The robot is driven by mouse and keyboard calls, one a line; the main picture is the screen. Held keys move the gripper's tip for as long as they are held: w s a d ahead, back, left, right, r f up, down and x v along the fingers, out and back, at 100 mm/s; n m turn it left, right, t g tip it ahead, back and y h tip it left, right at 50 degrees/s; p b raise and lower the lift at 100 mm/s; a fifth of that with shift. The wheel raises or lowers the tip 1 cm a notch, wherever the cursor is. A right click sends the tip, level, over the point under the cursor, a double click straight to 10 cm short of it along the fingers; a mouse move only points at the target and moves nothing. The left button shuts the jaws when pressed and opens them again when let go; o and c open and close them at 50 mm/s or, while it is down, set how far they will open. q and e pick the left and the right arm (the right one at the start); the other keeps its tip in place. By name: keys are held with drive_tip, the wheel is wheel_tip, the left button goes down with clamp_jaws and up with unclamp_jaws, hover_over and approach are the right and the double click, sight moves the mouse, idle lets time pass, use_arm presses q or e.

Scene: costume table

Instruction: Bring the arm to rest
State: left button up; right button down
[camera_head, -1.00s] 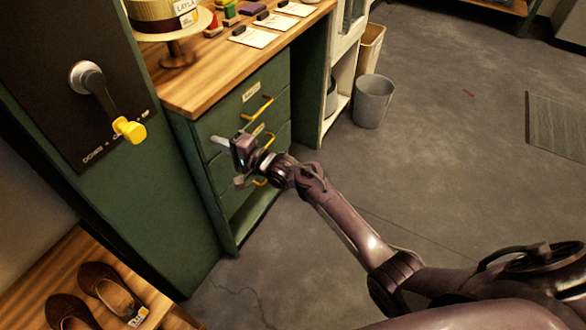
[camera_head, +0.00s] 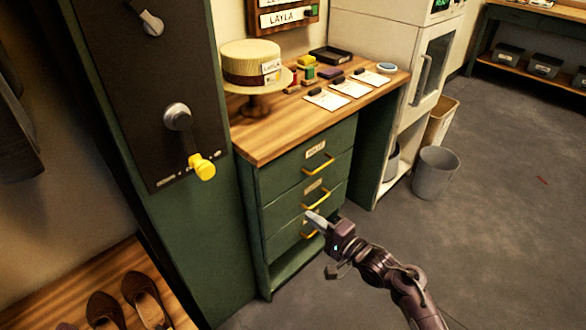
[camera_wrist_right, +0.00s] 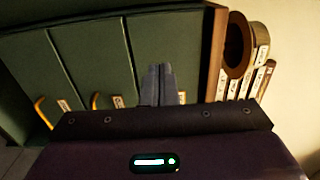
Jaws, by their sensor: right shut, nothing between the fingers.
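My right gripper (camera_head: 317,220) is in front of the green drawer cabinet (camera_head: 255,215), near its lower drawers. Its fingers are together with nothing between them, and they also show closed in the right wrist view (camera_wrist_right: 158,85). My right arm reaches in from the lower right of the head view. The cabinet's drawers look shut, with yellow handles (camera_head: 317,164). I cannot tell whether the fingertips touch the lowest handle or only overlap it in the picture. My left gripper is in neither view.
On the wooden top stand a straw hat (camera_head: 250,55) on a stand, cards (camera_head: 349,87) and small coloured items. A panel with a yellow-handled lever (camera_head: 202,167) is at left. Shoes (camera_head: 104,310) lie at lower left. A grey bin (camera_head: 435,173) stands on open floor at right.

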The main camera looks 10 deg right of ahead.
drive_tip(key=s+d+f+n+g+h+p, duration=0.3)
drive_tip(key=s+f, duration=0.5)
drive_tip(key=f, duration=0.6)
drive_tip(key=s+d+f+n+g+h+p, duration=0.2)
drive_tip(key=s+d+f+g+h+p, duration=0.15)
drive_tip(key=s+f, duration=0.75)
use_arm(q)
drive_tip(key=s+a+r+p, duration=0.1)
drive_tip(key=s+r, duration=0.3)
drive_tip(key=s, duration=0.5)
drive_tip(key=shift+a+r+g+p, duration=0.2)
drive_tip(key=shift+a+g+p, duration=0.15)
drive_tip(key=shift+p, duration=0.55)
use_arm(e)
drive_tip(key=s+d+f+n+g+h, duration=0.1)
drive_tip(key=s+f, duration=0.3)
drive_tip(key=s, duration=0.5)
drive_tip(key=s+d+f+n+g+h, duration=0.2)
drive_tip(key=s+f+n+g, duration=0.1)
drive_tip(key=s, duration=0.7)
drive_tip(key=s+d+f+n+g+h, duration=0.1)
drive_tip(key=s+d+f+n+g, duration=0.1)
drive_tip(key=s+f, duration=0.4)
drive_tip(key=s+n, duration=0.1)
drive_tip(key=s, duration=0.3)
drive_tip(key=shift+s+d+f+n+g, duration=0.15)
drive_tip(key=shift+s+f+n+g, duration=0.05)
drive_tip(key=shift+n+g, duration=0.2)
